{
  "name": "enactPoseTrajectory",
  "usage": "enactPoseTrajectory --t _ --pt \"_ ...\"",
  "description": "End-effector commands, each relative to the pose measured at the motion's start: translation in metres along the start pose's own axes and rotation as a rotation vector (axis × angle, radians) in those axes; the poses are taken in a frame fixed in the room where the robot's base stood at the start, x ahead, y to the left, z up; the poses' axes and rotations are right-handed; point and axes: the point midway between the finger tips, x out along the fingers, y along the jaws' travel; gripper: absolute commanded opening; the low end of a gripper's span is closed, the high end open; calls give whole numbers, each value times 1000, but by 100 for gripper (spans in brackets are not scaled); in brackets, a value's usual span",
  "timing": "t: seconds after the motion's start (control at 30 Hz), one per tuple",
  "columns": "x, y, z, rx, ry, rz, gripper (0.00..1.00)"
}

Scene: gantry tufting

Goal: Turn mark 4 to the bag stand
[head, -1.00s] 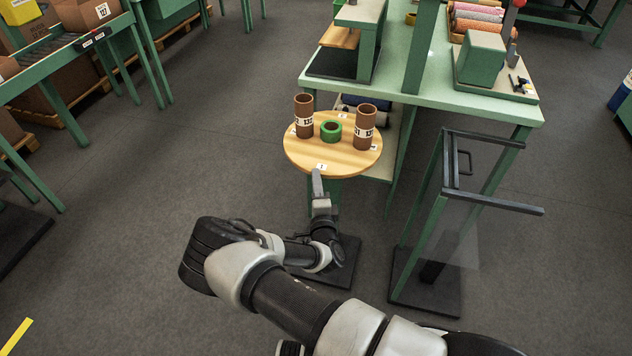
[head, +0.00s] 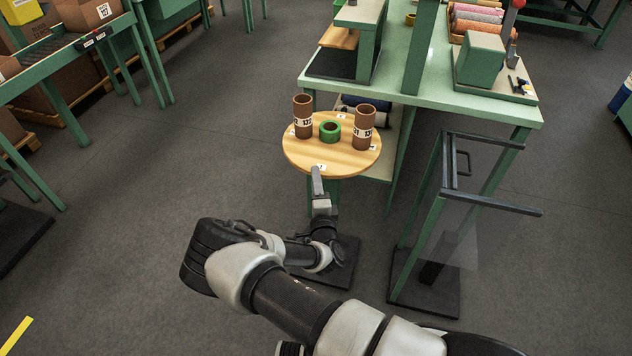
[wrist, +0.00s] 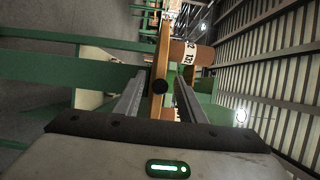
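A round wooden turntable (head: 345,160) stands in front of the green bench. Small white mark labels sit round its rim: a front one (head: 319,167) and others at the left, back and right; their numbers are too small to read surely. The bag stand (head: 437,200), a green frame with black top bars and a clear sheet, is to its right, apart from it. My gripper (head: 317,172) is at the turntable's front edge.
Two brown tubes (head: 303,116) (head: 363,126) and a green ring (head: 330,130) stand on the turntable. The green bench (head: 430,90) is close behind, carrying machines and coloured rolls. A conveyor (head: 60,50) with boxes is at the left. The floor left of the turntable is clear.

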Motion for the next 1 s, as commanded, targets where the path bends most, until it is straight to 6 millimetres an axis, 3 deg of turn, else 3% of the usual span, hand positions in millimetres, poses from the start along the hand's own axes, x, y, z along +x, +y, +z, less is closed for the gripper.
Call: enactPoseTrajectory --t 0.17,0.27,0.7,1.0 --pt "-6 0 0 0 0 2 36" --pt "-20 0 1 -2 -1 3 36" --pt "-125 0 0 -3 -2 3 36" --pt "-169 0 0 -1 0 1 36"
